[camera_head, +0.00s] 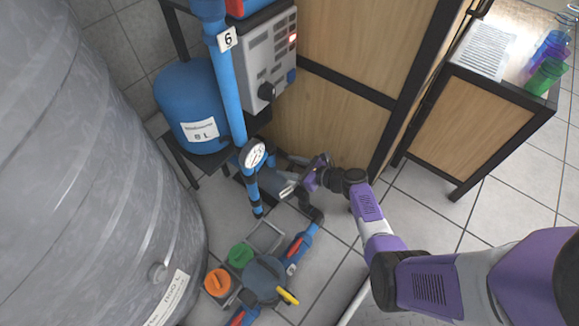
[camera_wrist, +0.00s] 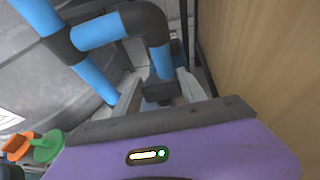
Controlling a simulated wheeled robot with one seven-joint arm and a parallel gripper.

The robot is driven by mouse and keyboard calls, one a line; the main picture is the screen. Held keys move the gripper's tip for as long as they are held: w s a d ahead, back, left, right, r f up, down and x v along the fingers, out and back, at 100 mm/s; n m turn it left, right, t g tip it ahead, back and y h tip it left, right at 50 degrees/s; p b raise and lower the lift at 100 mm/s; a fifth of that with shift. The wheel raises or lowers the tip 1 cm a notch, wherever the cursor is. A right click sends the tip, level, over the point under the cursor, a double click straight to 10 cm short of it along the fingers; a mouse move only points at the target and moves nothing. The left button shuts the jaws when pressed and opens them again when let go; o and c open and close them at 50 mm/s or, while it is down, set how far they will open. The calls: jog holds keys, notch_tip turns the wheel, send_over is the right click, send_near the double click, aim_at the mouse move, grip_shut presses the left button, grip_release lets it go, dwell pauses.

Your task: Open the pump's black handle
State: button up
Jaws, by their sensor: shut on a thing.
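My gripper (camera_head: 291,189) is low among the blue pipes, near the pressure gauge (camera_head: 253,154) and the grey pump body, in the head view. In the wrist view its two pale fingers (camera_wrist: 158,92) stand either side of a small black handle (camera_wrist: 157,93), which sits at the lower end of a vertical blue pipe. The gripper is shut on this handle. In the head view the handle is hidden by the gripper and cannot be made out.
A large grey tank (camera_head: 90,170) stands at the left. A blue pressure vessel (camera_head: 190,105) and a grey control box (camera_head: 268,55) are behind. A wooden panel (camera_head: 325,125) is close to my gripper. Orange (camera_head: 218,281) and green (camera_head: 240,255) knobs are in front.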

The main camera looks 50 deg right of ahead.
aim_at(290, 166)
jog(key=shift+n+g+y+b, duration=0.3)
jog(key=shift+n+y+b, duration=0.15)
jog(key=shift+n+y, duration=0.65)
jog(key=o, duration=1.4)
jog(key=shift+c, duration=0.2)
notch_tip(290, 166, up, 20)
jog(key=p, duration=1.1)
jog(key=shift+p, duration=0.4)
